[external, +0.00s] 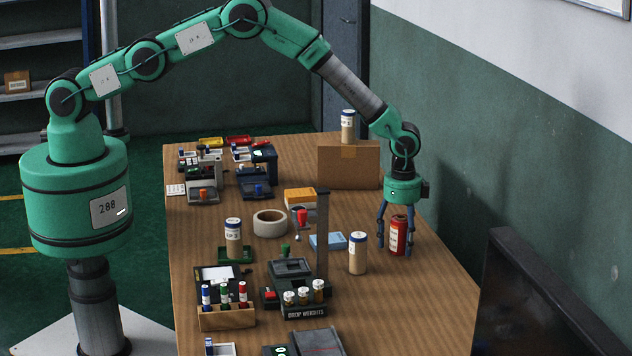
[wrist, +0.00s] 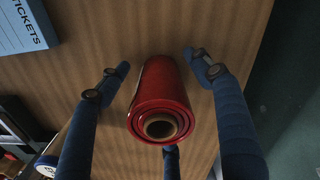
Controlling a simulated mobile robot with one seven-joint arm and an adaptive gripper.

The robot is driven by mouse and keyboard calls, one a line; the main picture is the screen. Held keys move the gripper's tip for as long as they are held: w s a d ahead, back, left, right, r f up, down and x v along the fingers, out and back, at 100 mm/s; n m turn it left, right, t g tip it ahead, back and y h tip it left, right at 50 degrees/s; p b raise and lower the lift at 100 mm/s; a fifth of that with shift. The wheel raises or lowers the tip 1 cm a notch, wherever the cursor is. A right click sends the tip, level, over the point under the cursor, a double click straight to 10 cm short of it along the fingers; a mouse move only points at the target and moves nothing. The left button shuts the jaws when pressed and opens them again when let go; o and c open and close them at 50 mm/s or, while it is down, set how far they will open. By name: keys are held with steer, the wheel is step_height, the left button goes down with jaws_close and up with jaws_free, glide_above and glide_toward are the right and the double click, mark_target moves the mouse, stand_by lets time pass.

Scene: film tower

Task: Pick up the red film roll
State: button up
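The red film roll (external: 398,236) stands upright on the wooden table, near its right edge. In the wrist view the red film roll (wrist: 160,106) shows from above, with its rolled end and hollow core facing the camera. My gripper (external: 396,238) points down over the roll, with its blue fingers around it. In the wrist view my gripper (wrist: 158,95) has its fingers spread, with a visible gap between the roll and the left and right fingers. A third finger shows below the roll, partly hidden by it. The gripper is open and holds nothing.
A cream canister (external: 358,253) with a blue lid stands left of the roll. A blue tickets box (external: 328,241) lies farther left. A cardboard box (external: 349,167) with a canister on top stands behind. A dark panel (external: 530,300) stands beyond the table's right edge.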

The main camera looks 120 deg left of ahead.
mark_target(400, 217)
steer(key=c, duration=1.3)
steer(key=shift+r, duration=0.15)
steer(key=shift+c, duration=0.2)
steer(key=shift+r, duration=0.85)
steer(key=shift+s+r, duration=0.1)
steer(key=shift+r, duration=0.8)
steer(key=s+d, duration=0.2)
steer(key=s, duration=0.2)
steer(key=s+d, duration=0.2)
steer(key=s, duration=0.3)
steer(key=s+d+r+p, duration=0.1)
steer(key=s+d, duration=0.2)
steer(key=s, duration=0.2)
steer(key=shift+r, duration=0.1)
